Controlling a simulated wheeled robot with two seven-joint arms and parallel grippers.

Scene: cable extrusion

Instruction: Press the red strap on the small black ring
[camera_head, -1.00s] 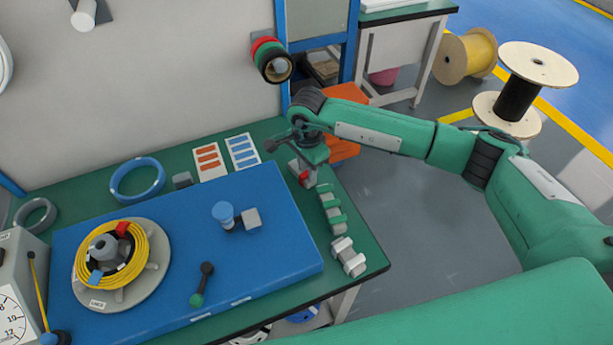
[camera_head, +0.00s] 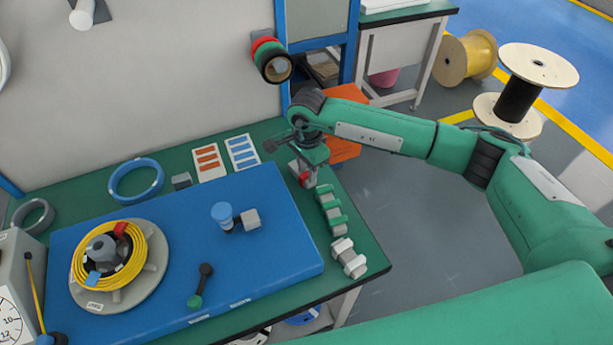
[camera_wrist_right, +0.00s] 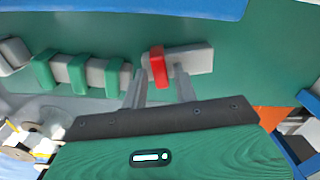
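A red strap (camera_head: 304,178) sits across a grey block at the right rear of the green bench; it also shows in the right wrist view (camera_wrist_right: 158,67). My right gripper (camera_head: 308,166) is above it, pointing down. In the right wrist view its two fingers (camera_wrist_right: 160,82) stand apart, one on each side of the red strap, with gaps visible. Another red strap (camera_head: 121,230) is on the yellow cable coil (camera_head: 77,266). A black ring (camera_head: 276,67) hangs on the wall peg with red and green rings; I cannot tell whether it is the small one. My left gripper is out of view.
Green straps (camera_head: 331,211) and white straps (camera_head: 348,258) on grey blocks line the bench's right edge. A blue board (camera_head: 150,222) carries the reel, a blue-topped post (camera_head: 224,215) and a black-and-green handle (camera_head: 201,286). A blue ring (camera_head: 137,180) lies behind the board.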

